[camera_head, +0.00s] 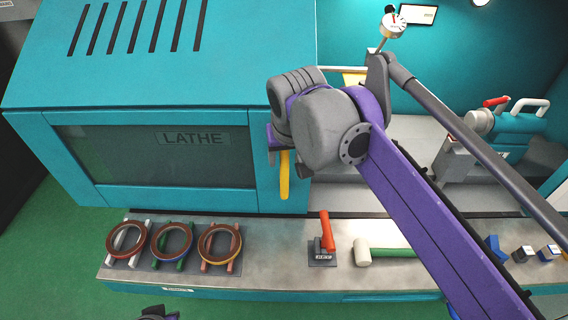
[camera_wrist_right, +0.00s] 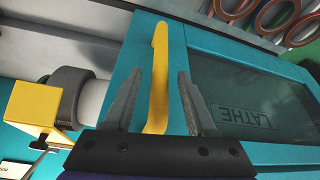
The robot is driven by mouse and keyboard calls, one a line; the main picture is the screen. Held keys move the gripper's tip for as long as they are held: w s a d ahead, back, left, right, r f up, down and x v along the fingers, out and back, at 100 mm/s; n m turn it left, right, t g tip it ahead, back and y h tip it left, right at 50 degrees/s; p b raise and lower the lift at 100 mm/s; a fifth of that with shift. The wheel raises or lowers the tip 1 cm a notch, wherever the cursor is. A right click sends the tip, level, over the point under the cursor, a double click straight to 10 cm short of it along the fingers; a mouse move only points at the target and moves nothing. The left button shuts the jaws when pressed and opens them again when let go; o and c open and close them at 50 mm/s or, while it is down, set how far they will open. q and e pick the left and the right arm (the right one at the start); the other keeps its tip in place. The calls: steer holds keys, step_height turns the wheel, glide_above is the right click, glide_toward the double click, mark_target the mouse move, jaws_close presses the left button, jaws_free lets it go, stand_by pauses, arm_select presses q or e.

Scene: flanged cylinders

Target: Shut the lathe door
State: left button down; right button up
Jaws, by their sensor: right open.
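The teal lathe door (camera_head: 220,197) with a dark window marked LATHE stands at the left of the machine. The bay to its right is open to view. Its yellow handle (camera_head: 284,178) stands upright at the door's right edge. My right gripper (camera_head: 278,162) is at the handle, mostly hidden by its own wrist in the head view. In the right wrist view its two grey fingers (camera_wrist_right: 157,100) are open, one on each side of the handle (camera_wrist_right: 158,70), with gaps visible. A dark piece, probably my left gripper (camera_head: 158,313), barely shows at the bottom edge.
Several rings (camera_head: 172,242) rest on stands on the front ledge (camera_head: 280,275). A red-handled tool (camera_head: 326,232) and a green-handled mallet (camera_head: 362,252) are beside them. A tailstock (camera_head: 480,122) stands at right. In the wrist view, a yellow block (camera_wrist_right: 35,103) sits by a grey cylinder (camera_wrist_right: 68,93).

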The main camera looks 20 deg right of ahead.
steer(key=shift+x, duration=1.8)
jaws_close()
